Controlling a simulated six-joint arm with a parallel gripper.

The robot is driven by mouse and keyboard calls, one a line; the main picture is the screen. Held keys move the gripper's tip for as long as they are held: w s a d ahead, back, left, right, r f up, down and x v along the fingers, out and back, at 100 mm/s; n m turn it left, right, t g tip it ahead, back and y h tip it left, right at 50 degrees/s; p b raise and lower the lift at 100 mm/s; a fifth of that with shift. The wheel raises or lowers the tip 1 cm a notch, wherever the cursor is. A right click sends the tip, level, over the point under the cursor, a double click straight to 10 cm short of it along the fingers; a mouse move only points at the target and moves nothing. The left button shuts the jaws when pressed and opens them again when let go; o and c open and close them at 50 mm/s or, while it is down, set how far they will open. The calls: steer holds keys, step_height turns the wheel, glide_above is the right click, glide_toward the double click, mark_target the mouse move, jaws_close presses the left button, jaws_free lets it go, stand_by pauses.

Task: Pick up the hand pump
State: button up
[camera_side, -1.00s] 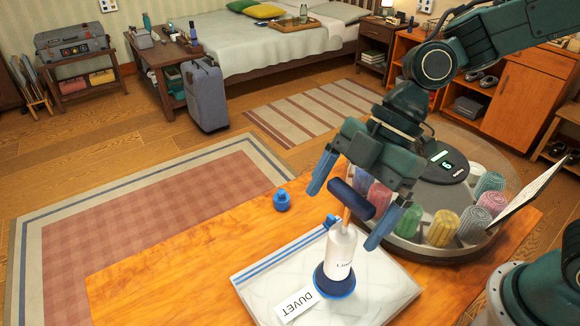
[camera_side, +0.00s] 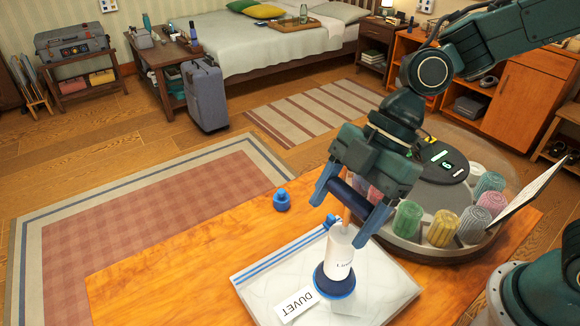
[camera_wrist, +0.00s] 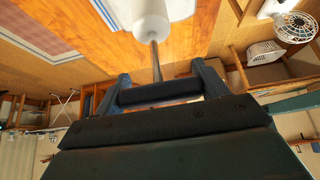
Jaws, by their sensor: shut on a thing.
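The hand pump (camera_side: 340,252) stands upright on a clear, flat bag labelled DUVET (camera_side: 385,290). It has a white body, a dark blue base and a dark blue crossbar handle on a tan rod. My gripper (camera_side: 346,200) is around the handle from above, one blue finger at each end, and is shut on it. In the wrist view the handle (camera_wrist: 160,93) spans between the two fingers, with the rod and white body (camera_wrist: 151,18) beyond it. The pump's base still touches the bag.
A small blue cap-like piece (camera_side: 282,200) lies on the wooden table (camera_side: 180,262) left of the pump. A round carousel with several rolled towels (camera_side: 445,226) stands close behind and right of my gripper. The table's left part is clear.

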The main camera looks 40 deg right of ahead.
steer(key=c, duration=0.4)
steer(key=shift+r, duration=0.1)
step_height(320, 180, up, 20)
stand_by(0.6)
stand_by(0.6)
